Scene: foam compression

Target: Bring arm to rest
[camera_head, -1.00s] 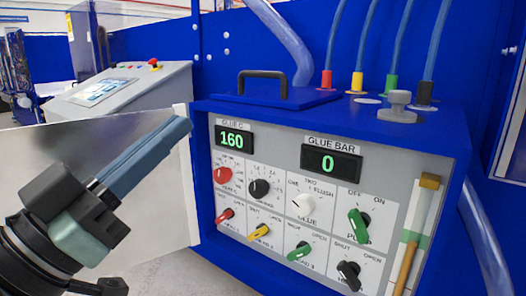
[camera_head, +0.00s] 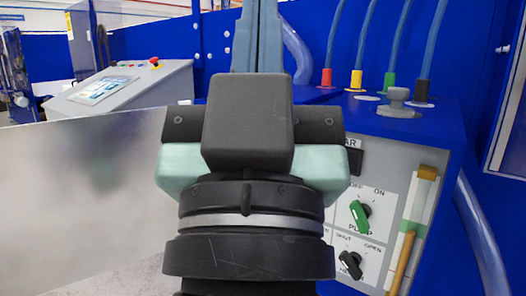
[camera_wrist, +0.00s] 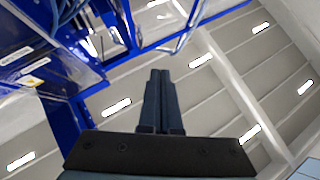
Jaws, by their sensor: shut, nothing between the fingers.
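My gripper (camera_head: 257,38) stands upright in the middle of the head view, with its blue-grey fingers pointing up and their tips at or past the top edge. In the wrist view my gripper (camera_wrist: 160,76) shows its two fingers side by side, shut, with nothing between them. Behind them in that view are only the ceiling and blue machine parts, and the fingers touch nothing. My wrist and gripper body hide much of the blue glue machine's panel (camera_head: 362,155) in the head view.
The blue machine's top carries a grey knob (camera_head: 397,98) and several coloured hose fittings. A green switch (camera_head: 360,214) and a black switch (camera_head: 350,264) show on its panel. A metal sheet (camera_head: 80,190) stands at left, with a grey console (camera_head: 120,88) behind. Ceiling lights (camera_wrist: 117,107) show above.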

